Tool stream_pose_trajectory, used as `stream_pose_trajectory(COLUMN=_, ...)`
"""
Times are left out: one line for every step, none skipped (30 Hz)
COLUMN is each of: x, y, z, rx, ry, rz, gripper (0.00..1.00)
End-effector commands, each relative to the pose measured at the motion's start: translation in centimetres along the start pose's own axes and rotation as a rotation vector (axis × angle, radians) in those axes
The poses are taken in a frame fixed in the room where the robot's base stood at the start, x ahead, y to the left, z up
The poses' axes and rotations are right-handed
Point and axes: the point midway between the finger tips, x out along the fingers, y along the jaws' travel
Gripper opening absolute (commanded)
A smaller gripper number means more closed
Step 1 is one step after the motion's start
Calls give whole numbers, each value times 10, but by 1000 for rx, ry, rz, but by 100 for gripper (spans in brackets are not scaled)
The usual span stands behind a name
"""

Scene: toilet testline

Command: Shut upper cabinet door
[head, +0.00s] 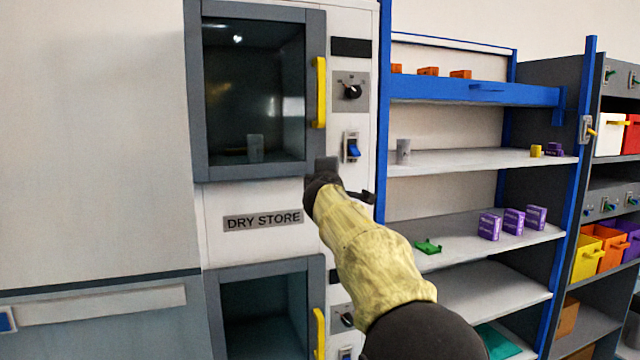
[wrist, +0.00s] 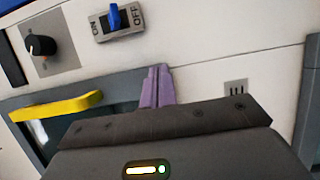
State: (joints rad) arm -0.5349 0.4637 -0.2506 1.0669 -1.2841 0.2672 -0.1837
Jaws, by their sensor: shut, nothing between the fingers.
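The upper cabinet door (head: 255,172) has a grey frame, a dark window and a yellow vertical handle (head: 319,92) on its right side. It looks flush or nearly flush with the white cabinet; a small gap cannot be ruled out. My gripper (head: 326,166) is shut and empty at the door's lower right corner, below the handle. In the wrist view, the purple fingers (wrist: 156,84) lie together over the corner of the grey door frame (wrist: 105,90), with the yellow handle (wrist: 60,105) to their left. Whether they touch the door cannot be told.
A black knob (head: 352,91) and a blue switch (head: 353,151) are on the panel right of the door. A lower door (head: 265,271) with its own yellow handle (head: 319,332) sits below the DRY STORE label (head: 262,220). Blue-framed shelves (head: 470,160) with small items stand to the right.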

Motion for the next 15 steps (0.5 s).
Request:
stream_pose_trajectory(x=-8, y=-2, z=8, rx=4, ry=-5, rz=6, gripper=0)
stream_pose_trajectory(x=-10, y=-1, z=15, rx=3, ry=-9, rz=5, gripper=0)
stream_pose_trajectory(x=-13, y=0, z=25, rx=4, ry=-12, rz=5, gripper=0)
stream_pose_trajectory(x=-15, y=-1, z=31, rx=3, ry=-12, rz=5, gripper=0)
stream_pose_trajectory(x=-18, y=-1, z=38, rx=2, ry=-13, rz=5, gripper=0)
stream_pose_trajectory(x=-20, y=0, z=44, rx=4, ry=-13, rz=4, gripper=0)
stream_pose_trajectory(x=-23, y=0, z=49, rx=4, ry=-11, rz=4, gripper=0)
stream_pose_trajectory(x=-26, y=0, z=53, rx=3, ry=-9, rz=5, gripper=0)
stream_pose_trajectory(x=-29, y=0, z=58, rx=3, ry=-7, rz=4, gripper=0)
stream_pose_trajectory(x=-32, y=1, z=62, rx=3, ry=-4, rz=4, gripper=0)
stream_pose_trajectory(x=-34, y=1, z=65, rx=4, ry=0, rz=5, gripper=0)
stream_pose_trajectory(x=-37, y=1, z=70, rx=3, ry=2, rz=4, gripper=0)
stream_pose_trajectory(x=-40, y=1, z=73, rx=4, ry=4, rz=4, gripper=0)
stream_pose_trajectory(x=-41, y=2, z=77, rx=4, ry=5, rz=5, gripper=0)
stream_pose_trajectory(x=-43, y=2, z=80, rx=3, ry=8, rz=4, gripper=0)
